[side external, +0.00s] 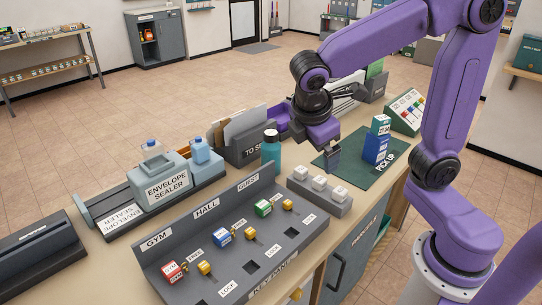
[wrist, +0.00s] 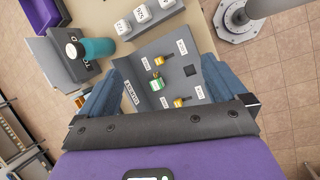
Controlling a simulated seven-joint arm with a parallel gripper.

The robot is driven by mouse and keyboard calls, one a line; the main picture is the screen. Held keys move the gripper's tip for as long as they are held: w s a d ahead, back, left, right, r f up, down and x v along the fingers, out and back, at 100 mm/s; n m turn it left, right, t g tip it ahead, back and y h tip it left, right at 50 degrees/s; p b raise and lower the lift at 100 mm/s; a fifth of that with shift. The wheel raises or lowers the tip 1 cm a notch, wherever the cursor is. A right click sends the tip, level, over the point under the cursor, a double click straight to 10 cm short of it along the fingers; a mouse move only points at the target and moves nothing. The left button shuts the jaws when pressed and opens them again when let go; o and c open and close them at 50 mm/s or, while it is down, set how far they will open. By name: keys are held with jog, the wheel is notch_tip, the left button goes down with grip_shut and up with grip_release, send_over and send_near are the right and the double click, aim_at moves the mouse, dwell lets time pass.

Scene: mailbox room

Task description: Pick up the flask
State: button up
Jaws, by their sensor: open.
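The flask (side external: 271,149) is a teal bottle with a dark cap, standing upright on the counter beside the key panel and the grey sorter. It also shows in the wrist view (wrist: 98,48), at the upper left, beyond the left fingertip. My gripper (side external: 333,162) is above the counter, to the right of the flask and apart from it. In the wrist view my gripper (wrist: 160,66) has its two blue-grey fingers spread wide, with nothing held between them. The key panel shows in the gap below.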

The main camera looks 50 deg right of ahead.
jog(key=w+d+n+h, duration=0.2)
jog(key=w+h, duration=0.4)
jog(key=w, duration=0.9)
jog(key=n+g+h, duration=0.1)
jog(key=g+h, duration=0.1)
jog(key=h, duration=0.5)
send_over(264, 158)
jog(key=a, duration=0.3)
jog(key=f, duration=2)
jog(key=shift+w+d+f, duration=0.1)
jog(key=shift+d+f, duration=0.2)
jog(key=shift+f, duration=0.3)
jog(key=shift+d, duration=3.75)
jog(key=c, duration=1.3)
